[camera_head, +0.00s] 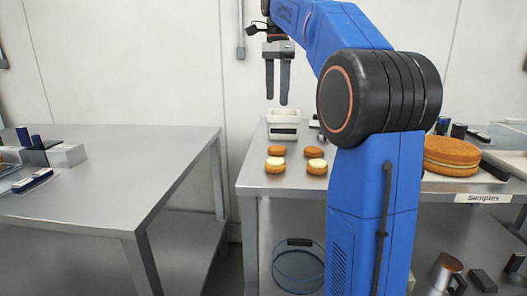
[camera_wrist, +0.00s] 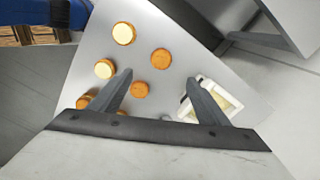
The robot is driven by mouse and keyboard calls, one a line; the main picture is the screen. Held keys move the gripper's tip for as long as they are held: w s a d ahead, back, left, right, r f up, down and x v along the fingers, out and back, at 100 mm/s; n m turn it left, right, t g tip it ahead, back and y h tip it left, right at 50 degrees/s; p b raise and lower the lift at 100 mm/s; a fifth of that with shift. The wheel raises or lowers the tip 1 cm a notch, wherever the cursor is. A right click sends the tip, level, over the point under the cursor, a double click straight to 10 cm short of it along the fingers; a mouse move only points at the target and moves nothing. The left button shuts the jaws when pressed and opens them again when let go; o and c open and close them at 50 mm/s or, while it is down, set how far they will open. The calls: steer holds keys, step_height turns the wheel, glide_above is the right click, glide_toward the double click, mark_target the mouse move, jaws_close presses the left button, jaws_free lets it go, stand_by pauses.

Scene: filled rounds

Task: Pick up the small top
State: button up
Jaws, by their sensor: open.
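Two plain orange-brown round tops lie on the steel table, a left one (camera_head: 276,151) and a right one (camera_head: 313,152). In the wrist view, plain rounds (camera_wrist: 161,58) (camera_wrist: 140,90) and cream-topped rounds (camera_wrist: 124,33) (camera_wrist: 104,69) show. My gripper (camera_head: 277,100) is open and empty, pointing down well above the table's back. In the wrist view its left finger partly hides rounds at lower left.
A pale container (camera_head: 283,131) stands at the table's back, behind the rounds; it also shows in the wrist view (camera_wrist: 222,93). A large filled round (camera_head: 452,165) sits at right, beyond my arm. A separate table (camera_head: 110,165) stands left, across a gap.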

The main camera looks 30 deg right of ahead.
glide_above(277, 148)
steer(key=f, duration=1.2)
steer(key=shift+s+a, duration=0.1)
steer(key=shift+a, duration=0.2)
steer(key=shift+w+d+f, duration=0.1)
steer(key=shift+d+f, duration=0.1)
steer(key=shift+f, duration=1.1)
steer(key=shift+w+d+f, duration=0.1)
steer(key=shift+d+f, duration=0.05)
steer(key=shift+f, duration=1.1)
steer(key=c, duration=0.9)
